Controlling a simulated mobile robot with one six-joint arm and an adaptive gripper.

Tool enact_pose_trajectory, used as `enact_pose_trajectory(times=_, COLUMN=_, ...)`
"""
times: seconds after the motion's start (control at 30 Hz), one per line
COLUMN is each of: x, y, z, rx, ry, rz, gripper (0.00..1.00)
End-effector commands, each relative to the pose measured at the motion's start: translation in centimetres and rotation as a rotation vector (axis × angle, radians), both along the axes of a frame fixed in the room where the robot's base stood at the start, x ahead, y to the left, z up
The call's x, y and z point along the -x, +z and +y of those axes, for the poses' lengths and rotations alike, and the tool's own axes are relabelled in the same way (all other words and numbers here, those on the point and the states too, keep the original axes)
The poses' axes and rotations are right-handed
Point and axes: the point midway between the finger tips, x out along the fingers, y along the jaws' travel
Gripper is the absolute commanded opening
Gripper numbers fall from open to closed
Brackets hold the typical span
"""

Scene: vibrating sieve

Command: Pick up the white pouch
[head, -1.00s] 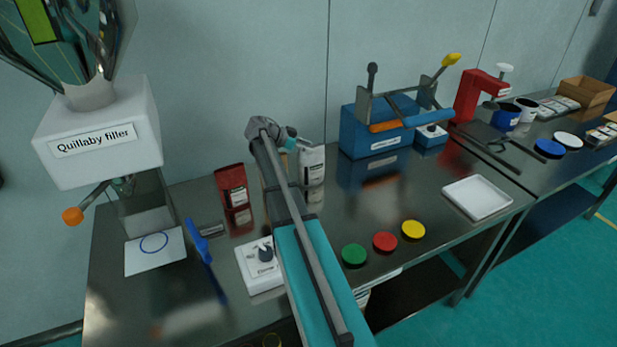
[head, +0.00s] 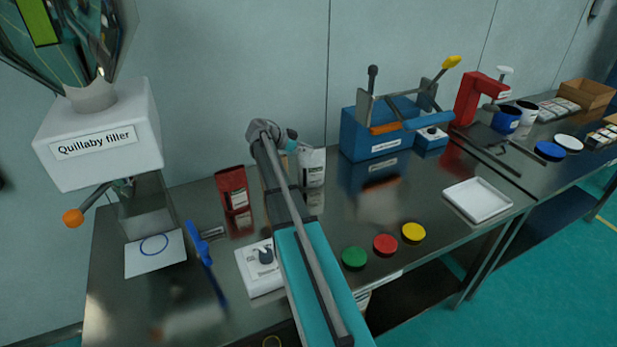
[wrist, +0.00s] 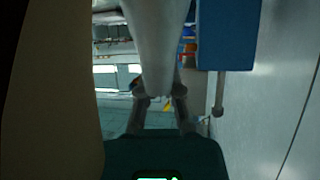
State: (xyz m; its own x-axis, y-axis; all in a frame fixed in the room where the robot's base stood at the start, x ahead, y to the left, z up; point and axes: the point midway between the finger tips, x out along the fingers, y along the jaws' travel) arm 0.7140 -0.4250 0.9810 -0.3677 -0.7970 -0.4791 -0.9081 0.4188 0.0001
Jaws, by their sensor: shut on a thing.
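The white pouch (head: 313,167) with a dark label stands upright at the back of the steel bench, just right of my arm in the head view. My gripper (head: 296,147) is at the pouch's upper left edge, mostly hidden by my wrist. It is shut on the white pouch, though the fingers show poorly. I cannot tell whether the pouch's base is clear of the bench. The wrist view shows mainly my own arm and base, with a large dark shape close at its left; no fingertips are clear there.
A red pouch (head: 232,188) stands left of my arm, and a tan item is partly hidden behind it. A blue box (head: 372,137) stands right of the white pouch. A white control box (head: 258,272), coloured discs (head: 385,245) and a white tray (head: 478,200) are nearer the front.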

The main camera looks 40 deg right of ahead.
Motion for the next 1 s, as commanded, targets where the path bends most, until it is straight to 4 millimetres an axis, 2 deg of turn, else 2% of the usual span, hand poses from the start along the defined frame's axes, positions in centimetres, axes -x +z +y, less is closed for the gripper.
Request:
enact_pose_trajectory(times=0.57, x=0.0, y=0.4, z=-0.1, rx=0.0, ry=-0.001, rz=0.0, gripper=0.0)
enact_pose_trajectory(times=0.77, x=0.0, y=1.5, z=-0.1, rx=0.0, ry=-0.001, rz=0.0, gripper=0.0)
enact_pose_trajectory(times=1.0, x=0.0, y=3.6, z=-0.1, rx=0.0, ry=-0.001, rz=0.0, gripper=0.0)
